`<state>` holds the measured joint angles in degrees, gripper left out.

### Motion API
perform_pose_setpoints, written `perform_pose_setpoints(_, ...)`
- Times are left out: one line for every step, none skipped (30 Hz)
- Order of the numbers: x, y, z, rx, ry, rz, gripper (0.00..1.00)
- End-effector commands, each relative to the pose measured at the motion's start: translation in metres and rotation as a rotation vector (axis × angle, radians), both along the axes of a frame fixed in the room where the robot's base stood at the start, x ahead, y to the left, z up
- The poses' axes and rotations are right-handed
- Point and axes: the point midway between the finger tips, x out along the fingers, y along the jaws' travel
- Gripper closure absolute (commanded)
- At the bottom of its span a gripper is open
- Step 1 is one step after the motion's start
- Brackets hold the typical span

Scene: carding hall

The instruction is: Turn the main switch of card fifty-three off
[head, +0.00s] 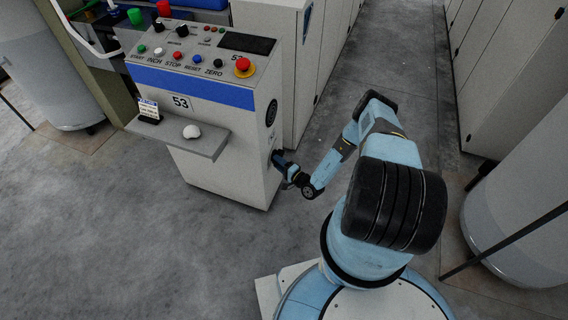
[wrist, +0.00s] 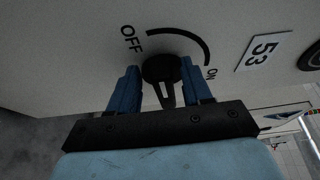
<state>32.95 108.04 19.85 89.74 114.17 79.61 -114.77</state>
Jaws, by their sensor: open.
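The control cabinet of card fifty-three (head: 215,130) is a white box with a blue stripe and a "53" plate on its front. In the wrist view its side panel carries the black rotary main switch (wrist: 162,69), with an arc running from OFF at upper left to ON at right. My gripper (wrist: 159,67) is open, with one blue finger on each side of the switch; whether they touch it I cannot tell. The switch's pointer setting is unclear. In the head view my gripper (head: 280,160) is at the cabinet's right side and hides the switch.
Push buttons and a red emergency stop (head: 243,66) are on the cabinet's sloped top. A shelf (head: 205,144) in front holds a white lump (head: 191,131) and a small card. Grey cylinders stand at left and right. The floor in front is clear.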

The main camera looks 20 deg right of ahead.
Motion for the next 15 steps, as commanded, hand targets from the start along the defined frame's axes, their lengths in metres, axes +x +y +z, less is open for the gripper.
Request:
perform_pose_setpoints(0.0,-0.001,0.0,-0.001,-0.001,-0.002,0.51)
perform_pose_setpoints(0.0,-0.002,0.0,-0.001,-0.001,-0.002,0.51)
perform_pose_setpoints(0.0,-0.003,0.0,-0.002,-0.001,-0.003,0.51)
perform_pose_setpoints(-0.001,-0.003,0.0,-0.002,-0.001,-0.003,0.51)
perform_pose_setpoints(-0.002,-0.004,0.0,-0.002,-0.001,-0.004,0.51)
perform_pose_setpoints(-0.004,-0.006,0.0,-0.002,-0.001,-0.004,0.51)
perform_pose_setpoints(-0.006,-0.008,0.0,-0.003,-0.002,-0.004,0.51)
perform_pose_setpoints(-0.009,-0.01,0.0,-0.003,-0.001,-0.004,0.51)
perform_pose_setpoints(-0.014,-0.013,-0.001,-0.003,-0.001,-0.004,0.51)
perform_pose_setpoints(-0.018,-0.016,-0.001,-0.003,0.001,-0.005,0.51)
perform_pose_setpoints(-0.022,-0.018,-0.001,-0.003,0.001,-0.005,0.51)
perform_pose_setpoints(-0.029,-0.023,-0.001,-0.002,0.0,-0.007,0.51)
perform_pose_setpoints(-0.034,-0.026,-0.001,-0.002,0.0,-0.007,0.51)
perform_pose_setpoints(-0.039,-0.029,-0.001,-0.002,0.001,-0.006,0.51)
perform_pose_setpoints(-0.046,-0.033,-0.001,-0.002,0.001,-0.006,0.51)
